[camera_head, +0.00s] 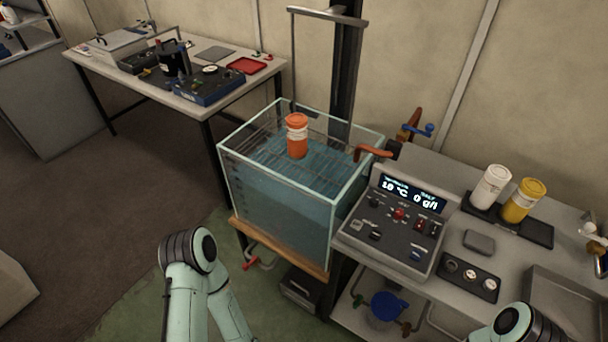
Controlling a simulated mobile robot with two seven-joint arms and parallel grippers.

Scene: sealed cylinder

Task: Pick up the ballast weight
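A dark tray (470,278) on the right bench holds several small round pieces, which look like weights; I cannot tell for sure which one is the ballast weight. An orange and white cylinder (297,136) stands upright at the water surface in the glass tank (232,185). Parts of my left arm show at the lower left centre and of my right arm at the lower right. Neither gripper is in view.
A control console (393,222) with a lit display stands beside the tank. White (491,187) and yellow (523,200) bottles stand on a black mat behind the tray. A grey block (479,242) lies between. An empty grey basin (572,300) is at right.

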